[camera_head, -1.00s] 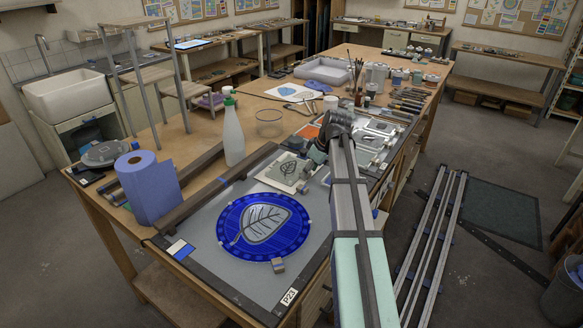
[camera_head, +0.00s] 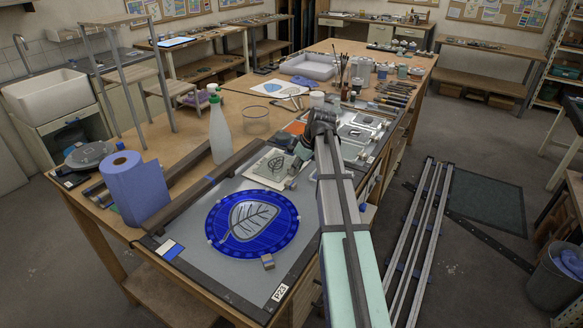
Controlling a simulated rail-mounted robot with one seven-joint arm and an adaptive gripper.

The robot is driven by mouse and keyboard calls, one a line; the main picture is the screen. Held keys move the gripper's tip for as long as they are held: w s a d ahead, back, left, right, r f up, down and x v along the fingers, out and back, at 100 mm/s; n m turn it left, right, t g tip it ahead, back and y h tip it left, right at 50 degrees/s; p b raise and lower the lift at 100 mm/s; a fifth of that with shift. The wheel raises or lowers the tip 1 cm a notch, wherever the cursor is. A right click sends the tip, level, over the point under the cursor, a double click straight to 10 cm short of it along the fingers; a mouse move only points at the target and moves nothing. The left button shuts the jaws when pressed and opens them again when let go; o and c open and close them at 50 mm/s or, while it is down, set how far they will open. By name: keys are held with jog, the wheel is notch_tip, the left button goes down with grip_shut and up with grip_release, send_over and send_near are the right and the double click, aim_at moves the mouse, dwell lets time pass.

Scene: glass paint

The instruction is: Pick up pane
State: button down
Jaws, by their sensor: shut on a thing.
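A small square pane with a dark leaf drawing (camera_head: 275,164) is at the far end of the grey work mat, over a pale square sheet (camera_head: 256,166). My gripper (camera_head: 296,163) is at the right edge of this pane and shut on it. The fingertips are small and partly hidden by my wrist, so the exact contact is unclear. A round blue disc with a pale leaf (camera_head: 250,220) lies flat on the mat, nearer than the pane and apart from my gripper.
A small block (camera_head: 268,262) sits at the disc's near edge. Metal trays (camera_head: 357,133) and brush jars stand beyond my wrist. Dark rails border the mat.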

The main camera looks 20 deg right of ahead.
notch_tip(320, 180, up, 20)
jog(key=b, duration=0.4)
jog(key=s+a+f+m+h, duration=0.1)
jog(key=s+a+f+m, duration=0.2)
jog(key=a, duration=0.4)
jog(key=s+a+f+m+h, duration=0.1)
jog(key=s+a+f+m, duration=0.3)
jog(key=s+a+f, duration=0.1)
jog(key=s+a+f+m+h, duration=0.2)
jog(key=s+a+f, duration=0.3)
jog(key=a, duration=0.4)
jog(key=shift+a+f+m+t, duration=0.3)
jog(key=shift+f+m, duration=0.25)
jog(key=shift+m, duration=0.15)
jog(key=shift+w+a, duration=0.1)
jog(key=shift+a, duration=0.3)
jog(key=w+d+r+n+y, duration=0.2)
jog(key=w+d+r+n, duration=0.3)
jog(key=d, duration=0.6)
jog(key=w+d+r+n+y, duration=0.2)
jog(key=w+d+r+n, duration=0.3)
jog(key=w+d+r, duration=0.2)
jog(key=shift+w+d+r, duration=0.4)
jog(key=shift+d+r, duration=0.55)
jog(key=shift+d, duration=1.25)
